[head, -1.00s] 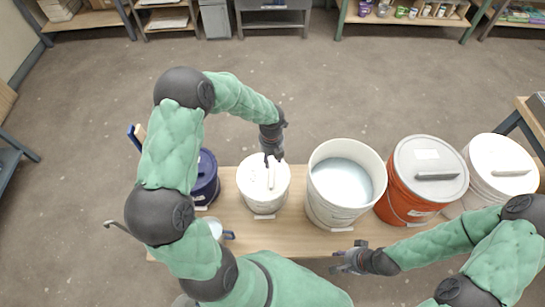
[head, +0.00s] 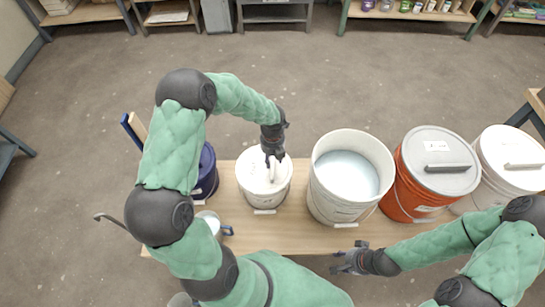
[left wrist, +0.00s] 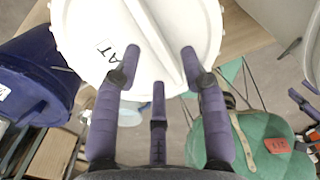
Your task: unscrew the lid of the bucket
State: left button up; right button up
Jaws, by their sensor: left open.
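The small white bucket (head: 262,197) stands on the wooden bench with its white lid (head: 252,177) on. A raised bar handle (head: 271,174) crosses the lid. My left gripper (head: 272,160) is over the far part of the lid, at the handle. In the left wrist view, the lid (left wrist: 85,28) fills the top. My left gripper's (left wrist: 160,70) fingers are open and spread, with the bar handle (left wrist: 160,38) running between them; contact cannot be told. My right gripper (head: 338,263) hangs at the bench's near edge, away from this bucket; its opening is unclear.
On the bench (head: 290,222), a dark blue bucket (head: 207,175) stands left. To the right stand an open white bucket (head: 335,205), an orange bucket (head: 400,198) with a grey lid and another white-lidded bucket (head: 510,160). A small cup (head: 212,222) is at the near left.

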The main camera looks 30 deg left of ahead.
aim_at(273, 164)
pick_arm(q)
jog(key=shift+f+b, duration=1.2)
jog(key=shift+f, duration=1.25)
jog(key=shift+c, duration=0.3)
grip_shut()
